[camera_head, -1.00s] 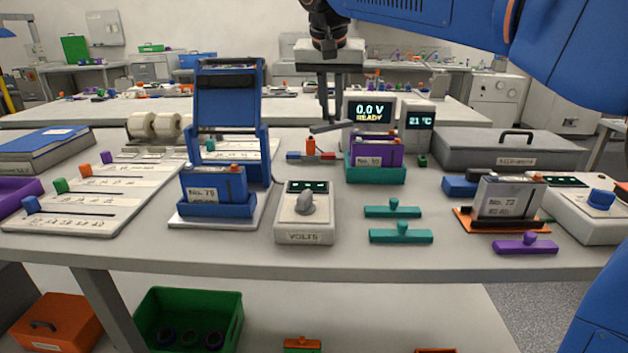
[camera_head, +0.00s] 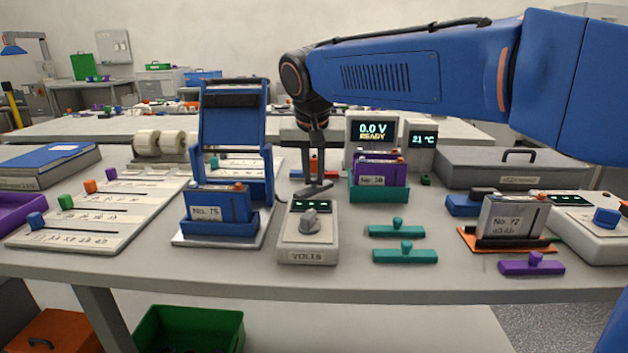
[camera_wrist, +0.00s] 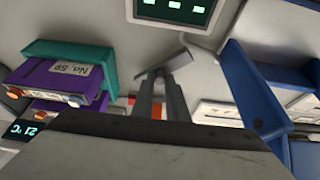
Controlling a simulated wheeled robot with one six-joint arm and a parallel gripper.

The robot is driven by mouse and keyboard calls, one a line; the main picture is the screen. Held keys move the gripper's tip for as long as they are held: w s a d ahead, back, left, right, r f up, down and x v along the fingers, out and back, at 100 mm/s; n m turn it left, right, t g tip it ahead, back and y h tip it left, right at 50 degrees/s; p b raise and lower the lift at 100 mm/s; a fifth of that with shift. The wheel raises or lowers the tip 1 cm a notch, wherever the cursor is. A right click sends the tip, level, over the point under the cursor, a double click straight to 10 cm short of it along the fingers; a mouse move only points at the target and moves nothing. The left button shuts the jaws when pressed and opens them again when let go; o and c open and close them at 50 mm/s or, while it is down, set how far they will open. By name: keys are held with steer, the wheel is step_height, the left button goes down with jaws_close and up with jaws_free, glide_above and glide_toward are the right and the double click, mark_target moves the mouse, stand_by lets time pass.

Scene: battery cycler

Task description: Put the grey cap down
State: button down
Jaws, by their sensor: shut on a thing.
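My gripper (camera_head: 315,178) is shut on the grey cap (camera_head: 316,189) and holds it tilted, just behind the VOLTS unit (camera_head: 307,256) in the head view. In the wrist view the two fingers (camera_wrist: 160,92) grip the grey cap (camera_wrist: 181,60), with the lit display (camera_wrist: 172,12) of the VOLTS unit beyond it. The cap looks raised over the bench (camera_head: 343,284); the exact gap to the bench cannot be told.
A blue stand (camera_head: 233,128) with a blue battery (camera_head: 222,206) is on the left. A purple battery (camera_head: 381,170) in a teal holder (camera_head: 381,194) is on the right. Two teal caps (camera_head: 397,229) and a purple cap (camera_head: 532,266) lie near the front. A grey battery (camera_head: 503,218) stands further right.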

steer(key=shift+f, duration=0.7)
steer(key=c, duration=1.7)
jaws_free()
steer(key=shift+f, duration=0.15)
steer(key=shift+c, duration=0.2)
steer(key=v, duration=1.2)
steer(key=shift+s, duration=0.15)
